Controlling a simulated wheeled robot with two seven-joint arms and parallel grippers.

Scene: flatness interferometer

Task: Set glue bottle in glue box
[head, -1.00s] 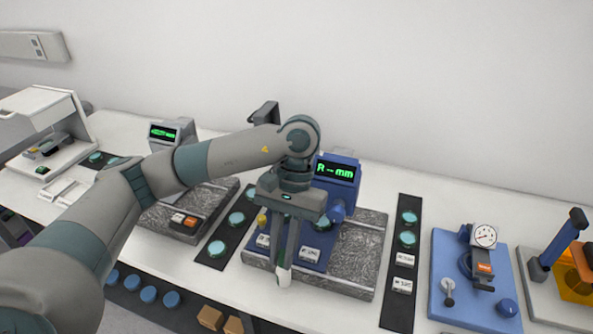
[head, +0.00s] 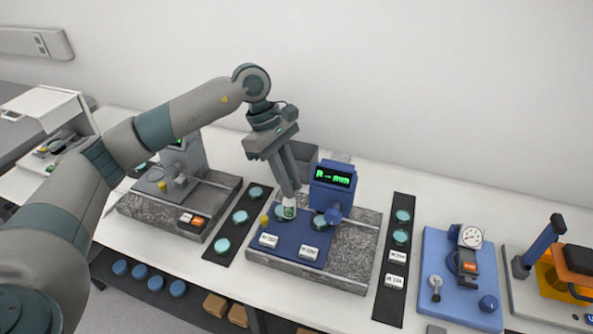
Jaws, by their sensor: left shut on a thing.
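The bottle hangs roughly upright below the fingertips, beside a teal disc. Whether it touches the plate I cannot tell. A dark grey open box (head: 305,155) stands behind the gripper, left of the green readout; I cannot tell whether it is the glue box. My right gripper is not in view.
The middle instrument's granite base (head: 356,250) carries a blue readout (head: 333,176). Dark strips with teal discs (head: 240,217) lie on both sides of it. A grey instrument stands left, a blue dial gauge stand (head: 460,278) right. A white cabinet (head: 45,120) is far left.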

